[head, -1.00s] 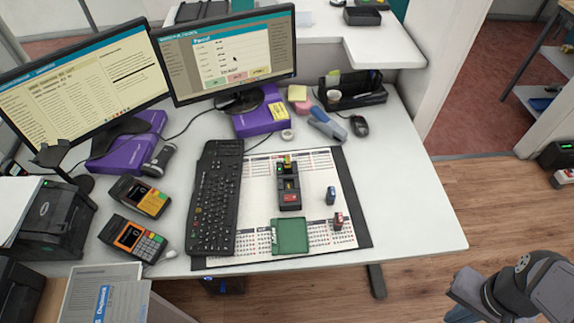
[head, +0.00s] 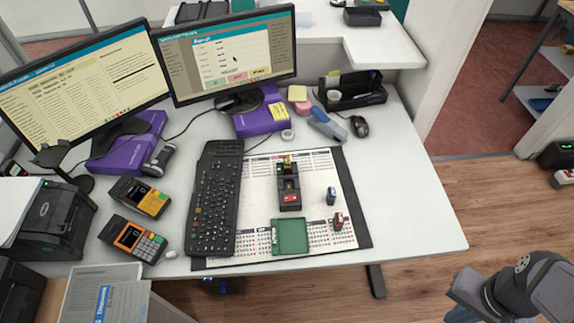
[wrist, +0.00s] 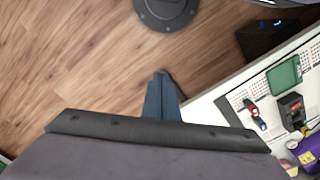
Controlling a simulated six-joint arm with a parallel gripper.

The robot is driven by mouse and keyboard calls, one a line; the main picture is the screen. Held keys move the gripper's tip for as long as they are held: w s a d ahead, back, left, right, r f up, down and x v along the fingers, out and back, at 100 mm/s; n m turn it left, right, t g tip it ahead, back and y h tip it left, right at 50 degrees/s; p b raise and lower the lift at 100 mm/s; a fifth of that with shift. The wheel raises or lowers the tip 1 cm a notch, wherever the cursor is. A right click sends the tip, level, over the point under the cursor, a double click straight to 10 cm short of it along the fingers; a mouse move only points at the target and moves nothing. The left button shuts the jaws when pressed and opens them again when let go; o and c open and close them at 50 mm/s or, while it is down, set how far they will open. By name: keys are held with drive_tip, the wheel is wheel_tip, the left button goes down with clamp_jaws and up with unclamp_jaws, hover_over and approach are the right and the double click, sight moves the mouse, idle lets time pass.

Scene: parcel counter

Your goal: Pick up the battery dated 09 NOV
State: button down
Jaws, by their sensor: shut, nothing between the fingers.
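A black holder (head: 289,181) with a red-labelled part and a yellow-green bit at its back end stands on the desk mat. It also shows in the wrist view (wrist: 291,108). A small blue block (head: 331,196) and a small dark red block (head: 338,221) stand to its right, apart from each other. A green tray (head: 289,236) lies in front of the holder. No date is legible, so I cannot tell which thing is the 09 NOV battery. My gripper (wrist: 162,97) is shut and empty, over the floor beside the desk and away from all of these.
A keyboard (head: 214,199) lies left of the mat (head: 358,225), with two card terminals further left. The desk's right side (head: 420,205) is clear.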

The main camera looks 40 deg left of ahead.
drive_tip(key=c, duration=2.5)
unclamp_jaws()
drive_tip(key=o, duration=0.9)
drive_tip(key=shift+o, duration=0.2)
drive_tip(key=w+a+f+n+t+b, duration=0.1)
drive_tip(key=w+a+n+t+b, duration=0.3)
drive_tip(key=w+a, duration=1.65)
drive_tip(key=n+y+b, duration=0.2)
drive_tip(key=n+y, duration=0.1)
drive_tip(key=n, duration=0.2)
hover_over(288, 162)
drive_tip(key=s+d, duration=0.2)
wheel_tip(288, 162, down, 6)
drive_tip(key=shift+w+a+f+g, duration=0.2)
drive_tip(key=shift+w+a+f, duration=0.05)
drive_tip(key=shift+f, duration=0.25)
drive_tip(key=shift+w+a+f+g, duration=0.2)
drive_tip(key=shift+w+a+f, duration=0.05)
drive_tip(key=shift+f, duration=0.2)
